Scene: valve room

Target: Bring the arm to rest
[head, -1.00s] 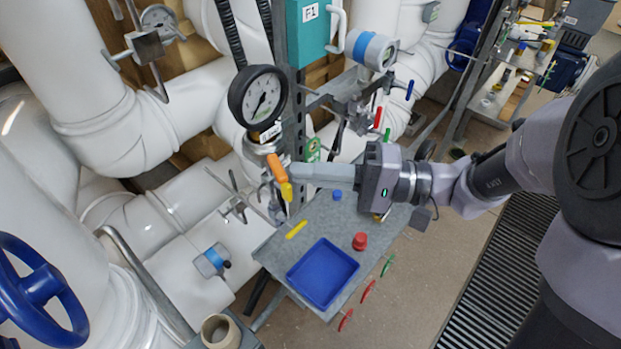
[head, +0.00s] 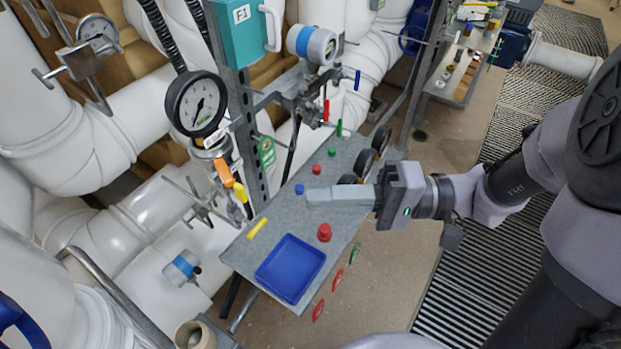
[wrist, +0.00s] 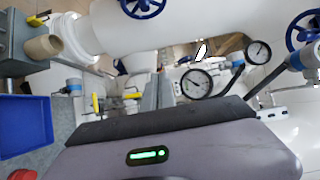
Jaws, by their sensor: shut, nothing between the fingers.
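My gripper (head: 312,195) is at the end of my arm, which comes in from the right in the head view. Its fingers are together and empty, pointing left over the grey metal shelf (head: 262,233). In the wrist view the fingers (wrist: 158,92) show as a narrow closed pair. They point toward the pipes and the pressure gauge (wrist: 196,83). That gauge also shows in the head view (head: 196,103), left of and apart from the gripper.
The shelf bears a blue tray (head: 290,268), a red knob (head: 324,232), a yellow bar (head: 257,228) and small coloured buttons. Orange and yellow valve handles (head: 224,172) stick out near the gauge. A teal box (head: 243,35) hangs above. Floor grating (head: 470,270) lies at the right.

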